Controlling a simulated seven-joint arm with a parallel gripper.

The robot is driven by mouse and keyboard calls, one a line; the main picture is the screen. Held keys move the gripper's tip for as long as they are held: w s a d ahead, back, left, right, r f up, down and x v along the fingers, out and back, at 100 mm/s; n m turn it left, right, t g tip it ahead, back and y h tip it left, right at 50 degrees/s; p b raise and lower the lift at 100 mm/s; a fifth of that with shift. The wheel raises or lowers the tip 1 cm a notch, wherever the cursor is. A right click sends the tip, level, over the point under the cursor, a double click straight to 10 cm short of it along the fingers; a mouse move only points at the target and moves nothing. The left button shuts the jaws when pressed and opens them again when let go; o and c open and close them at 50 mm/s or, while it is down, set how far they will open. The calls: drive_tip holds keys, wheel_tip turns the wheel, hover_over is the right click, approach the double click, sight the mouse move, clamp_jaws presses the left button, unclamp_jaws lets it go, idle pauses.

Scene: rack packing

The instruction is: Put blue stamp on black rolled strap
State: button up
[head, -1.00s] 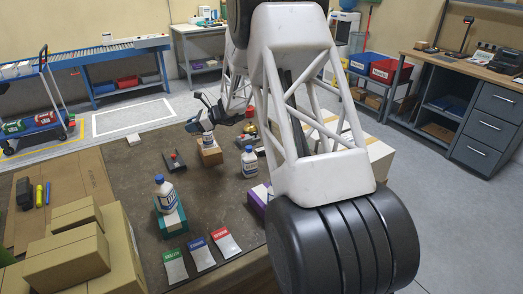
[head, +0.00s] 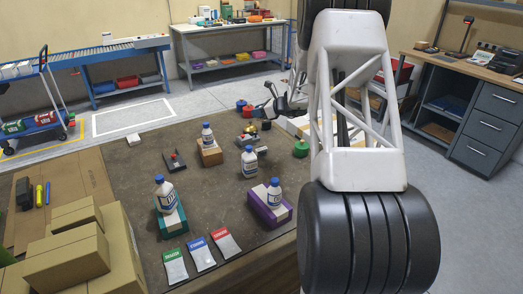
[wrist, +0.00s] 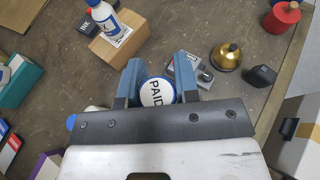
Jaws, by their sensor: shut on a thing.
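In the wrist view my gripper (wrist: 157,86) is shut on the blue stamp (wrist: 157,92), a round white top marked PAID with a blue rim, held between the two blue-grey fingers.
A gold bell (wrist: 226,55) and grey metal pieces (wrist: 205,76) lie near the strap. A red knobbed item (wrist: 285,15) is farther off. A bottle (wrist: 103,18) stands on a cardboard box (wrist: 120,46).

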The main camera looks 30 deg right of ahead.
hover_over(258, 148)
wheel_tip(258, 148, down, 5)
idle(0.4)
drive_tip(key=shift+f, duration=3.15)
drive_tip(key=shift+f, duration=1.85)
drive_tip(key=shift+f, duration=0.1)
drive_tip(key=o, duration=0.9)
